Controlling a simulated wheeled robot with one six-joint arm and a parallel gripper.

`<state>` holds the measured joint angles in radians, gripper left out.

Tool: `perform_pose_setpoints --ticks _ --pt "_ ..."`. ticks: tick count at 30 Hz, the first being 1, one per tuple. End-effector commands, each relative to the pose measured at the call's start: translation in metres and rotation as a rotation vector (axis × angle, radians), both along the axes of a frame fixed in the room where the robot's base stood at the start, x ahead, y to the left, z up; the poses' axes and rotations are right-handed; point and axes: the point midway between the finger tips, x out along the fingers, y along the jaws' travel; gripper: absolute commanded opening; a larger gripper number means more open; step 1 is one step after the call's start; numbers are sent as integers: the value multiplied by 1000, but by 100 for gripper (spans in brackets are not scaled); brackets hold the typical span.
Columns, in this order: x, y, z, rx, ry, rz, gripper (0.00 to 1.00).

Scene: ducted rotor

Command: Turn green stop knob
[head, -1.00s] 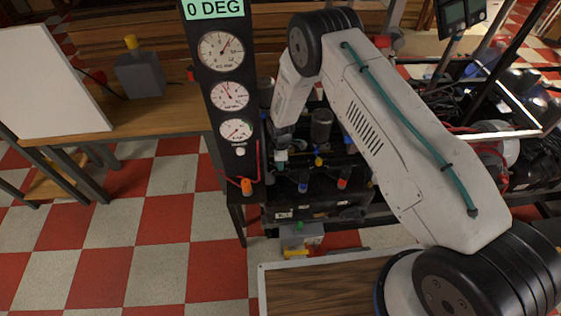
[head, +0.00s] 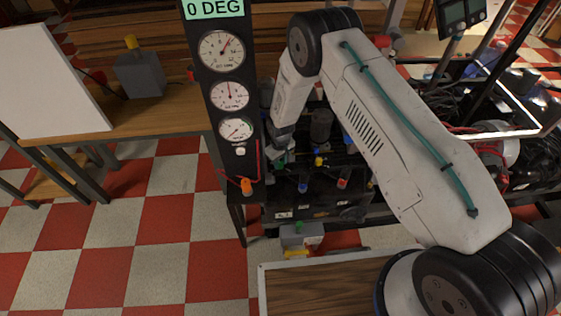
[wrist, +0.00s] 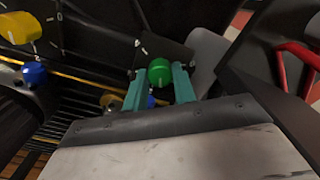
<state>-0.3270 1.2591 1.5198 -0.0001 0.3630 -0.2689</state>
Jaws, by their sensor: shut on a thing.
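The green knob (wrist: 159,72) shows in the wrist view, standing out from a dark plate with white marks. My gripper (wrist: 160,78) has its two teal fingers on either side of the knob, shut on it. In the head view my gripper (head: 281,158) is low at the left end of the black machine, beside the gauge panel. The knob is largely hidden there by the gripper and wrist.
The gauge panel (head: 228,95) stands just left of my gripper, with its display reading 0 DEG. Blue knob (wrist: 34,73) and yellow knob (wrist: 18,27) are at left in the wrist view. A red bar (wrist: 300,56) is at right.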

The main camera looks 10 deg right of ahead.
Motion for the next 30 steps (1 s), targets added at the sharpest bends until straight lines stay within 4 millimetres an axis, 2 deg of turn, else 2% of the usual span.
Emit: perform_pose_setpoints --ticks 30 --pt "1 1 1 1 -2 -936 4"
